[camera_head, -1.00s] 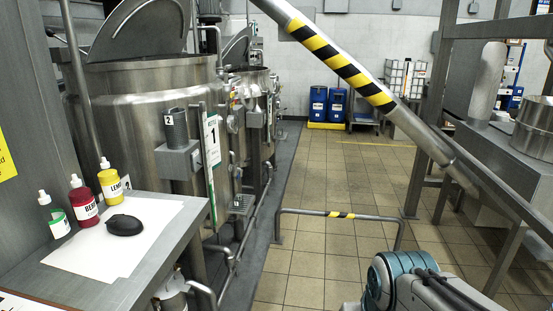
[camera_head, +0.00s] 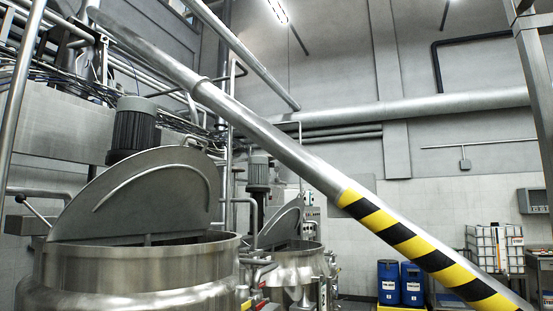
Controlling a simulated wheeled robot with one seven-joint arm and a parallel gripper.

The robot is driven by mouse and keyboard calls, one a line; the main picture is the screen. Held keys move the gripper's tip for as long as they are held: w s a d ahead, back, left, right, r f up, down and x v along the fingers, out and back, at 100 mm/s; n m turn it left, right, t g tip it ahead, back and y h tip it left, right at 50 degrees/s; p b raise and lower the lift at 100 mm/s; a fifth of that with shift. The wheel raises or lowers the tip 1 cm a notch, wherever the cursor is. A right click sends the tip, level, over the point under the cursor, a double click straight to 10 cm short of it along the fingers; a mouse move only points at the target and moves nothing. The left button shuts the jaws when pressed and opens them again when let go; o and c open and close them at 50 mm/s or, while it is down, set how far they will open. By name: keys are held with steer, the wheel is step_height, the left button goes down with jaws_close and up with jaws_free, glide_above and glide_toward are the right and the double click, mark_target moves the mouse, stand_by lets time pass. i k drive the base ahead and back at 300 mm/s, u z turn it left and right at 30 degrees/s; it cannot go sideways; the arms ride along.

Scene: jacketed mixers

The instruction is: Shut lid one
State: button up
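The near steel mixer (camera_head: 130,272) stands at the lower left, its rim and upper wall in view. Its half-round lid (camera_head: 140,195) stands raised, upright over the opening, with a curved bar handle on its face. A second mixer (camera_head: 296,266) stands behind it to the right, and its lid (camera_head: 281,224) is also raised. The number 1 sign on the near mixer, seen a second ago, is out of the picture now. My gripper is not in view.
A steel pipe with yellow and black stripes (camera_head: 408,238) slants across from upper left to lower right. Blue drums (camera_head: 389,283) and a caged white container (camera_head: 495,248) stand at the back right. Motors (camera_head: 133,130) and pipes fill the space above the mixers.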

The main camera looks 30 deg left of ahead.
mark_target(161, 189)
steer(key=u, duration=0.1)
steer(key=i, duration=1.55)
steer(key=u, duration=1.15)
steer(key=i, duration=0.85)
steer(key=u, duration=0.95)
